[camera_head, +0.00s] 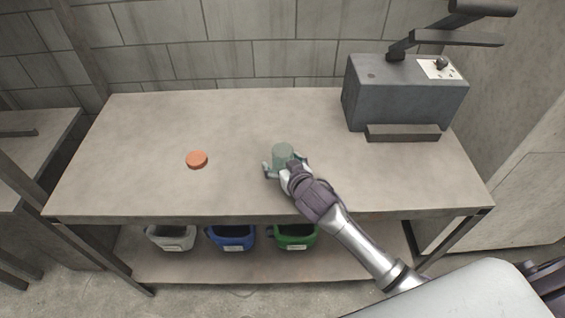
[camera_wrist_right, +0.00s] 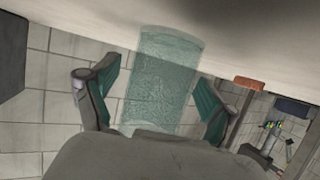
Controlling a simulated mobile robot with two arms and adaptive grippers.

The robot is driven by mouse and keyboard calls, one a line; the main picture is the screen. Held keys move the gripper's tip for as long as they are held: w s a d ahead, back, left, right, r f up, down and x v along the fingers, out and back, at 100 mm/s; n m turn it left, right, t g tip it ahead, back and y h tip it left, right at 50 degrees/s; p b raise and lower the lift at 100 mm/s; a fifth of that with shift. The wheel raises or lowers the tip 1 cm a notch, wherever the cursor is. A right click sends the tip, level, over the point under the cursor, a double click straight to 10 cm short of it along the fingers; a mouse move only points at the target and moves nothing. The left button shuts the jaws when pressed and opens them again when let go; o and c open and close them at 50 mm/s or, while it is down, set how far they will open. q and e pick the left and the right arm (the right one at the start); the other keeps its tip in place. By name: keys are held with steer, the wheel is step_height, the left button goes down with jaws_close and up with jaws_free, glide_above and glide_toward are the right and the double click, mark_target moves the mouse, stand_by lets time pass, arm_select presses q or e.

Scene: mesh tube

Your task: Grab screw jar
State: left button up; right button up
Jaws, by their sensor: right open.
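The screw jar (camera_head: 283,152) is a greenish, see-through cylinder standing on the table. My right gripper (camera_head: 286,168) is at the jar, with its fingers on either side of it. In the right wrist view the jar (camera_wrist_right: 163,78) stands between the two fingers of my right gripper (camera_wrist_right: 155,100), with a gap showing on each side. The gripper is open. The jar's lower part is partly hidden by the gripper in the head view. An orange round lid (camera_head: 197,159) lies on the table to the left; it also shows in the wrist view (camera_wrist_right: 249,83). My left gripper is not in view.
The table (camera_head: 130,185) is mostly clear. A grey machine (camera_head: 405,95) with a raised arm stands at its back right. White, blue and green bins (camera_head: 231,238) sit on the shelf below. A block wall is behind.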

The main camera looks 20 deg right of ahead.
steer(key=shift+c, duration=0.2)
steer(key=c, duration=1.2)
steer(key=shift+r, duration=0.15)
steer(key=shift+c, duration=0.2)
